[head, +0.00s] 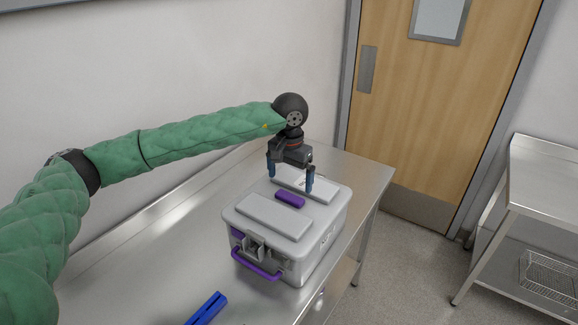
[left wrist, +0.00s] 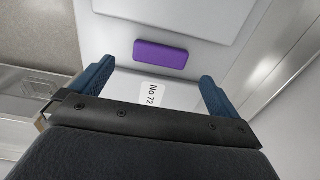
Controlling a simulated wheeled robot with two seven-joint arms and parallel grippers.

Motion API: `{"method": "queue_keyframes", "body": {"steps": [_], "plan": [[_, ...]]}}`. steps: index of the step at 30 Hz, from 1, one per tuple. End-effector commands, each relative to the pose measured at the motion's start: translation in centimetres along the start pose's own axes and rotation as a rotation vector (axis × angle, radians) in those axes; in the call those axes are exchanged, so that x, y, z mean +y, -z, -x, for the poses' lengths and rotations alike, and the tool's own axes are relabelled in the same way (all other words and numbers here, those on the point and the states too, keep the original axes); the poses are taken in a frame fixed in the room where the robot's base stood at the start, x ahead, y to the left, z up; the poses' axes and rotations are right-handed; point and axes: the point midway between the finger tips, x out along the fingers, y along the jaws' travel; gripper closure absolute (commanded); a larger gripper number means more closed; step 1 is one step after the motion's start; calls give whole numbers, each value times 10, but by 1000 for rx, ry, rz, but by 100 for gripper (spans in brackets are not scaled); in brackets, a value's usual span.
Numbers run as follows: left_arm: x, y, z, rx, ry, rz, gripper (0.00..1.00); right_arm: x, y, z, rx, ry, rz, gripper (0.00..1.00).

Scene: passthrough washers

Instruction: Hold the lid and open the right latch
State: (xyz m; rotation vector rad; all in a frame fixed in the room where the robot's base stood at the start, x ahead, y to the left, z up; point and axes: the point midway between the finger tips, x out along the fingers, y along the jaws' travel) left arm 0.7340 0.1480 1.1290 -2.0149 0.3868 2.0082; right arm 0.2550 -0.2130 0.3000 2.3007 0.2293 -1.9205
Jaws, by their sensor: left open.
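A light grey lidded case stands upright on the steel table; its lid (head: 262,222) is on and has raised pads and a purple bar (head: 289,200) in the middle. The purple bar also shows in the left wrist view (left wrist: 160,55). A latch (head: 255,249) and a purple handle (head: 256,268) are on the case's near end; the far end is hidden. My left gripper (head: 291,187) is open over the far part of the lid, with blue fingers apart and pointing down. A "No 72" label (left wrist: 152,93) shows between its fingers. Contact with the lid cannot be told.
The steel table (head: 170,260) runs along the wall, with free room left of the case. A blue object (head: 207,309) lies at its near edge. A second steel table (head: 545,185) with a wire basket (head: 549,275) stands right, near a wooden door (head: 430,110).

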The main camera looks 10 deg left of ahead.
Motion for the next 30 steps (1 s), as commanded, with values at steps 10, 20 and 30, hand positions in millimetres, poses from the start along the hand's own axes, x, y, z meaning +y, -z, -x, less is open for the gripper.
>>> {"method": "queue_keyframes", "body": {"steps": [10, 20, 30], "plan": [[0, 0, -37, -3, -1, 2, 0, 11, -25, -19, 20, -12, 10, 64], [0, 0, -58, -1, -1, 2, 0, 12, -46, -24, 9, -12, 10, 64], [0, 0, -59, 0, -1, 2, 14, 12, -46, -25, 9, -13, 10, 64]]}}
